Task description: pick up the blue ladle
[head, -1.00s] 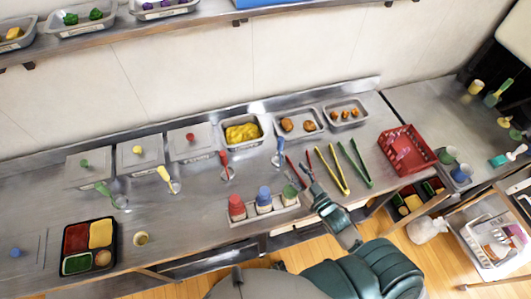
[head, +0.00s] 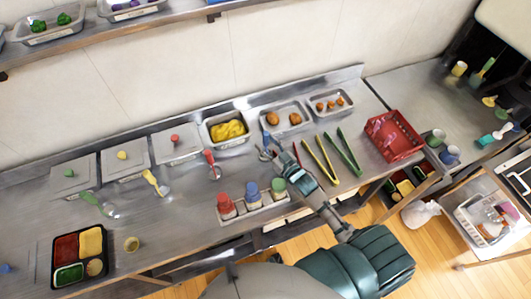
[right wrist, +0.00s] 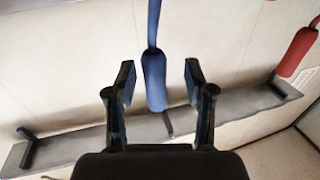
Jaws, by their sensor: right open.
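The blue ladle (head: 266,138) stands at the back of the steel counter, just in front of the trays of orange-brown food. My right gripper (head: 274,150) has reached it in the head view and partly covers it. In the right wrist view the blue handle (right wrist: 154,80) shows between the two spread fingers of my right gripper (right wrist: 159,78). There is a visible gap on each side of the handle. The right gripper is open and holds nothing. The ladle's bowl is hard to make out. My left gripper is not in view.
Red, blue and green bottles (head: 251,190) stand in a rack near the front edge. Yellow tongs (head: 320,162) and green tongs (head: 348,152) lie to the right.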

